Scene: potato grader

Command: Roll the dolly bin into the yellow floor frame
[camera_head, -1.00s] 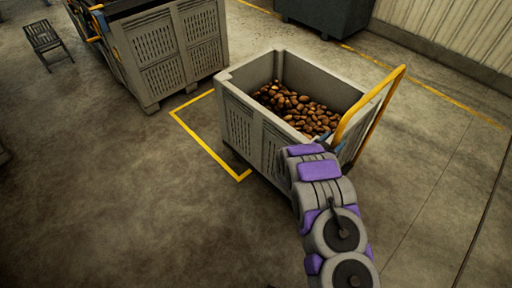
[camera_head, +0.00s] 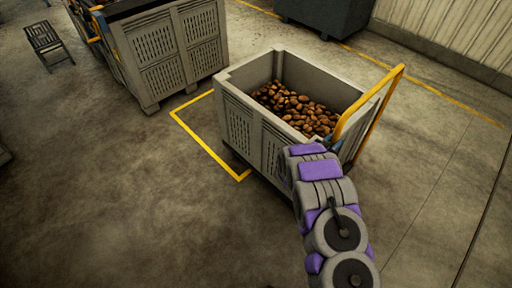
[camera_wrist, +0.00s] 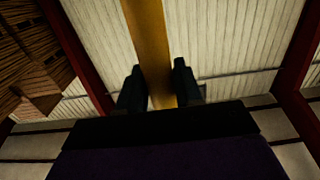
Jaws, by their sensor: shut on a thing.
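The grey dolly bin (camera_head: 240,128) holds brown potatoes (camera_head: 296,108) and stands in the middle of the head view. Its yellow push handle (camera_head: 355,108) rises at its right end. The yellow floor frame (camera_head: 208,148) shows as painted lines at the bin's left; the bin covers the rest of it. In the wrist view, my gripper (camera_wrist: 160,90) has a dark finger on each side of the yellow handle bar (camera_wrist: 148,45) and is shut on it. In the head view my purple and grey arm hides the gripper and the bin's near right corner.
A larger grey slatted crate (camera_head: 180,58) stands behind the bin at the upper left. A dark container (camera_head: 325,15) is at the back. A small dark stool (camera_head: 48,40) stands far left. The concrete floor at the front left is clear.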

